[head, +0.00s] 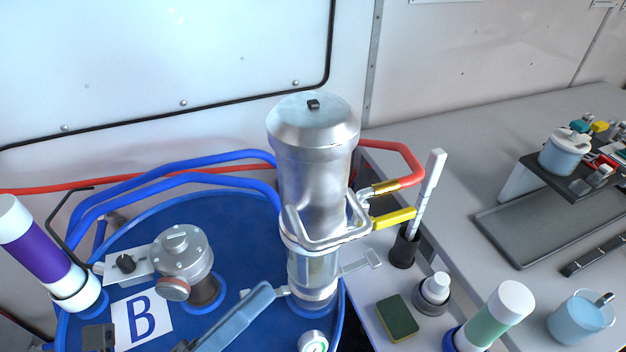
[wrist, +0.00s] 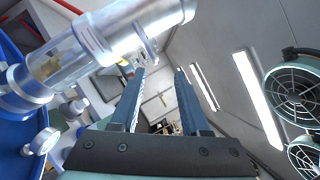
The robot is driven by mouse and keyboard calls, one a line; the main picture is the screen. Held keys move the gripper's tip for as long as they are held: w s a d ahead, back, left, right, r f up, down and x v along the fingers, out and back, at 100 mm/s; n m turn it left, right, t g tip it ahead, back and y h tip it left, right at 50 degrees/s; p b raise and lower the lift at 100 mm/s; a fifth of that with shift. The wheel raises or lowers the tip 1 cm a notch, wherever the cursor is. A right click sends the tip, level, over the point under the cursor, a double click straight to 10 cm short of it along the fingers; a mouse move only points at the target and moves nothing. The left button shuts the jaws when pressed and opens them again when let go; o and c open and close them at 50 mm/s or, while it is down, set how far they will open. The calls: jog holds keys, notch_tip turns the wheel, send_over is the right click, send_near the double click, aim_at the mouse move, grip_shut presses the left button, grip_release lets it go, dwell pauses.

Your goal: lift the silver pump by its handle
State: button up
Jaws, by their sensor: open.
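The silver pump (head: 312,165) stands upright at the right edge of the blue drum lid, with a domed metal top and a clear lower section (head: 312,270). Its silver loop handle (head: 330,240) sticks out from the front at mid-height. In the wrist view the pump (wrist: 140,22) lies slanted across the upper left, beside my left finger. My gripper (wrist: 159,70) is open, with two blue ribbed fingers apart and nothing between them. In the head view a blue-grey finger (head: 238,316) shows low, in front and left of the pump, below the handle. The rest of my gripper is mostly out of that view.
On the blue lid (head: 235,240) stand a grey valve fitting (head: 183,255), a purple-banded cylinder (head: 40,250) and a gauge (head: 313,342). Red and blue hoses run behind. Right of the pump are a yellow lever (head: 393,219), a dark cup (head: 405,247) and a sponge (head: 397,318).

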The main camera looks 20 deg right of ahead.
aim_at(342, 235)
jog(key=shift+g, duration=0.5)
jog(key=p+x, duration=0.1)
jog(key=x, duration=0.2)
jog(key=p+x, duration=0.2)
jog(key=x, duration=0.2)
jog(key=f+p+x, duration=0.1)
jog(key=p+x, duration=0.1)
jog(key=x, duration=0.2)
jog(key=shift+s+d, duration=0.2)
jog(key=shift+d, duration=0.1)
jog(key=shift+w+d, duration=0.25)
jog(key=shift+d, duration=0.3)
grip_shut()
jog(key=shift+r, duration=0.1)
